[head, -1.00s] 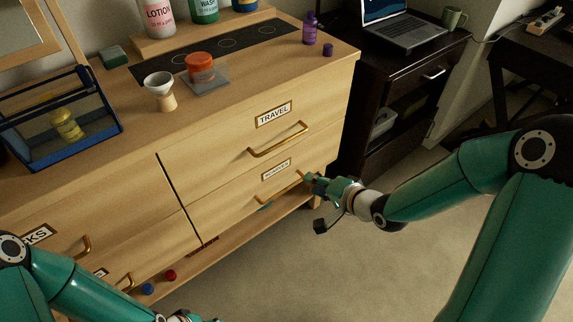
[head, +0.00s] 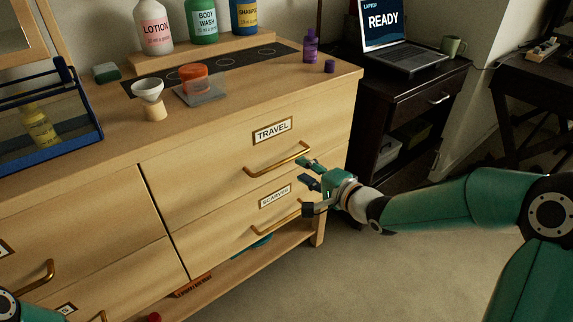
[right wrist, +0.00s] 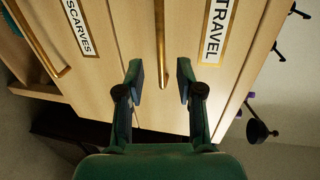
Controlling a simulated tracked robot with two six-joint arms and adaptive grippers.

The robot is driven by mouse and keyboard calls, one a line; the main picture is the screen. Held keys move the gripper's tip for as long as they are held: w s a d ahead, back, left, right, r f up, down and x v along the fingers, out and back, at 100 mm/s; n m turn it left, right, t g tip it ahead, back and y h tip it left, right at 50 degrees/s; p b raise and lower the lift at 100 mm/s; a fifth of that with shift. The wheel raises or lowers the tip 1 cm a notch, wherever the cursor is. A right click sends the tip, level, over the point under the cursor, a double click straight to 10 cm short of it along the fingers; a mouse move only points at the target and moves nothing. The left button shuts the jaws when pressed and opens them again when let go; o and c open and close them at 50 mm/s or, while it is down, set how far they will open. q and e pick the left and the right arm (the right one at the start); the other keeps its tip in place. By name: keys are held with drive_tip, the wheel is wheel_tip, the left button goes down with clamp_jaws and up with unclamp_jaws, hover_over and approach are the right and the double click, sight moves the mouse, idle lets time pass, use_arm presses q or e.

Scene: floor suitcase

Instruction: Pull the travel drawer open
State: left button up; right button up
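The travel drawer (head: 225,160) is the upper right drawer of the wooden dresser, with a white TRAVEL label. Its front looks flush and closed. Its brass bar handle (head: 278,160) also shows in the right wrist view (right wrist: 160,45). My right gripper (head: 303,171) is open and empty near the handle's right end. In the right wrist view its two fingers (right wrist: 160,82) stand either side of the handle's line, with the handle's end between them in the picture; no contact is visible. My left gripper is out of view; only part of my left arm shows at lower left.
The scarves drawer (head: 225,220), with its own brass handle (head: 275,218), is just below. A dark cabinet (head: 425,100) with a laptop is right. Floor in front is clear.

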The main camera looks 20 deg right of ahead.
sight(286, 159)
drive_tip(key=b+x, duration=0.1)
drive_tip(key=x, duration=0.7)
clamp_jaws()
